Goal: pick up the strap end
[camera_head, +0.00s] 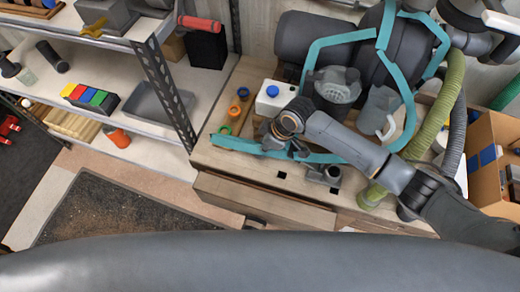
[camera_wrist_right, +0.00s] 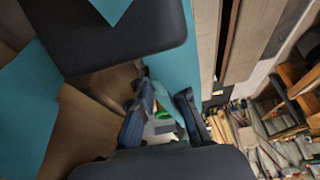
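A teal strap (camera_head: 319,158) runs along the front of the wooden workbench, and its flat end (camera_head: 232,143) lies at the left. More of the strap loops around dark grey cylinders behind. My right gripper (camera_head: 287,149) points down at the front run, right of that end. In the right wrist view, my right gripper (camera_wrist_right: 163,108) has its fingers apart, with teal strap (camera_wrist_right: 174,55) showing between and beyond them. Contact with the strap cannot be told. My left gripper is not in view.
The workbench (camera_head: 262,171) holds a white blue-capped container (camera_head: 273,96), a grey jug (camera_head: 379,109) and small coloured rings (camera_head: 233,110). A green hose (camera_head: 437,112) and cardboard box (camera_head: 490,160) are at right. Shelves (camera_head: 150,115) stand left.

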